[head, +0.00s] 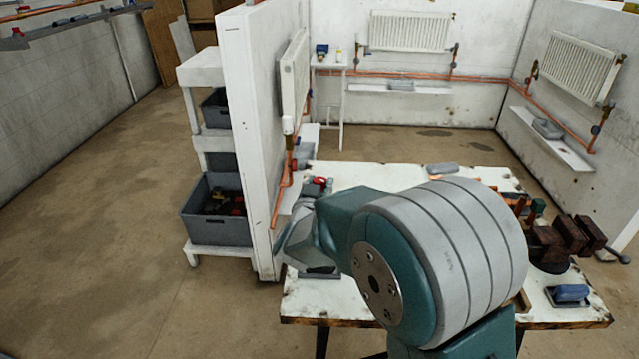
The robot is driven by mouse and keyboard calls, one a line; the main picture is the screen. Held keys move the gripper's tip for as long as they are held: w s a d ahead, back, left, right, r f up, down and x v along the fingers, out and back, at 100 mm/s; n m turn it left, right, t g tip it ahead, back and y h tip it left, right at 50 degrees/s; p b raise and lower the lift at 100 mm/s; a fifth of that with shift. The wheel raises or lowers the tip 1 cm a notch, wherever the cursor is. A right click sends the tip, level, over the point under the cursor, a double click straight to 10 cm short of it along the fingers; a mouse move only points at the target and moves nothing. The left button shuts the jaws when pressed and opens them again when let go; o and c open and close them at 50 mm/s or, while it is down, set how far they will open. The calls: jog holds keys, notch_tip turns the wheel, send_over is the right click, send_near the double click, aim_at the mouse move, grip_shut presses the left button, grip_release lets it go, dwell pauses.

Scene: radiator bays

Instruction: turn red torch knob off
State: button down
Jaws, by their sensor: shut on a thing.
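A small red part (320,181), which looks like the red torch knob, shows at the left side of the white worktable, just beyond my wrist. The torch body is hidden behind my arm or too small to make out. My gripper (312,192) reaches to this red part and is shut on it. The fingers are small, and my arm covers much of them, so the exact grip and the knob's angle cannot be made out.
A white partition (252,140) stands close left of my gripper, with a radiator (294,77) and copper pipes. The worktable (380,176) holds a vise (562,240) and a blue object (569,295) at right. A grey crate (214,232) sits on shelves at left. Open floor lies further left.

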jog(key=m+g+h, duration=0.2)
jog(key=m+h, duration=0.2)
jog(key=h, duration=0.2)
jog(key=shift+m+g+h, duration=1.5)
jog(key=shift+h, duration=0.3)
jog(key=shift+g, duration=0.3)
jog(key=shift+c, duration=1.4)
grip_release()
jog(key=v, duration=1.2)
jog(key=shift+f, duration=0.2)
